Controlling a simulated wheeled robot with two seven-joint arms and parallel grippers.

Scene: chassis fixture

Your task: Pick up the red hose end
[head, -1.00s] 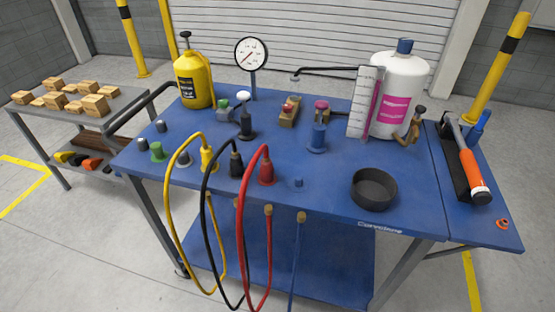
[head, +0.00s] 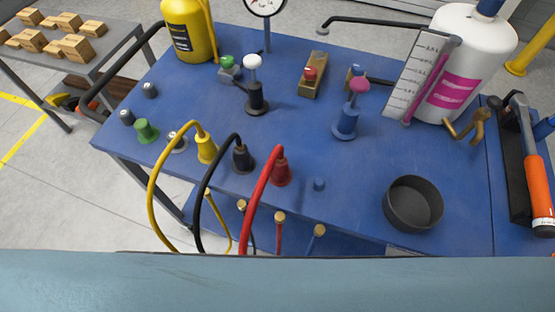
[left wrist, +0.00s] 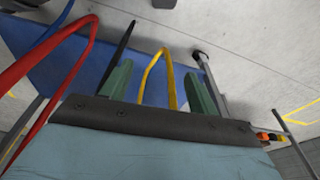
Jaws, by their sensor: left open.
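A red hose (head: 251,205) arcs from a red fitting (head: 281,172) on the blue table over its front edge. A brass-tipped red end (head: 280,217) stands at the front edge, its lower part hidden behind a blue-grey band. In the left wrist view the red hose (left wrist: 68,88) curves at the left. My left gripper (left wrist: 158,70) is open, its green fingers apart, with the yellow hose (left wrist: 154,68) showing between them; I cannot tell whether that hose is within the jaws or beyond them. The red hose is left of the fingers. My right gripper is in neither view.
Yellow (head: 163,185) and black (head: 207,190) hoses hang left of the red one. A black bowl (head: 413,205) and blue valve (head: 346,121) stand on the table (head: 300,125).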

